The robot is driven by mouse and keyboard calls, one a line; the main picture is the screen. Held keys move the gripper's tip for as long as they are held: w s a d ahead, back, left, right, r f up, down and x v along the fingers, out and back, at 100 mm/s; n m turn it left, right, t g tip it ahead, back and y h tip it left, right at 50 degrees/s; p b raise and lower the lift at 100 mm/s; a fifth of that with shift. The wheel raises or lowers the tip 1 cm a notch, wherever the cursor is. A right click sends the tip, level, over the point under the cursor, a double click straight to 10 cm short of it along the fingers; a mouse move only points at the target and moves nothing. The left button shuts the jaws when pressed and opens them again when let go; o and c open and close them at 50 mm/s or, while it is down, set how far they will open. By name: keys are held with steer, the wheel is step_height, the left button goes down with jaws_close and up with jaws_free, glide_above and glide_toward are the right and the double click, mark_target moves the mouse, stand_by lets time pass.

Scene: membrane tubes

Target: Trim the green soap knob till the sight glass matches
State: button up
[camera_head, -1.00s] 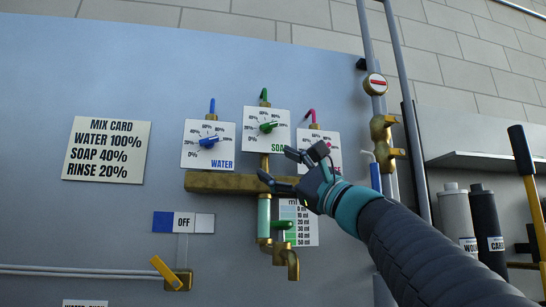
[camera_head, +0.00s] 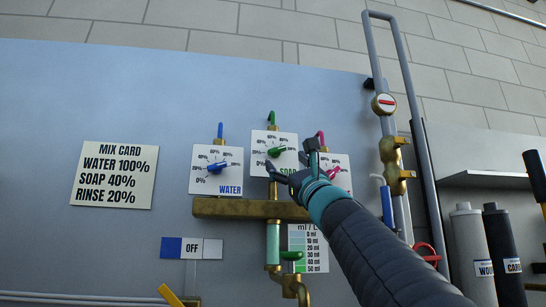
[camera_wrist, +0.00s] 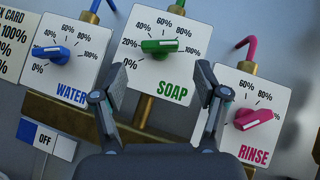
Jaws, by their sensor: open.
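The green soap knob (camera_head: 277,151) sits on its white dial plate in the middle of three dials. In the wrist view the soap knob (camera_wrist: 160,46) lies nearly level, its white-marked end to the right. My gripper (camera_head: 291,160) is open and empty, just below and right of the soap knob. In the wrist view my gripper (camera_wrist: 162,88) spreads its fingers either side of the SOAP plate, below the knob and apart from it. The sight glass (camera_head: 273,243) is a pale green tube under the brass manifold, beside a graded scale card (camera_head: 310,262).
The blue water knob (camera_head: 218,168) is left and the pink rinse knob (camera_head: 334,171) right, partly behind my gripper. The mix card (camera_head: 113,175) reads WATER 100%, SOAP 40%, RINSE 20%. The brass manifold (camera_head: 235,207) runs below the dials. A switch plate reads OFF (camera_head: 193,248).

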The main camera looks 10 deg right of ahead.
mark_target(280, 152)
steer(key=shift+p+x, duration=0.95)
steer(key=shift+x, duration=1.35)
steer(key=c, duration=1.2)
steer(key=shift+o, duration=0.2)
steer(key=shift+d+r+n+g+y+p, duration=0.15)
steer(key=shift+n+g+y+p, duration=0.1)
steer(key=shift+n+y+p, duration=0.2)
steer(key=shift+r+n+g+y+p, duration=0.15)
steer(key=shift+n+g+y+p, duration=0.15)
steer(key=shift+n, duration=0.25)
steer(key=n+g+y+p, duration=0.1)
steer(key=n, duration=0.1)
steer(key=n+g+y+p, duration=0.1)
steer(key=n+g+y, duration=0.1)
steer(key=shift+d+n+p, duration=0.15)
steer(key=shift+n+p, duration=0.15)
steer(key=shift+f, duration=0.15)
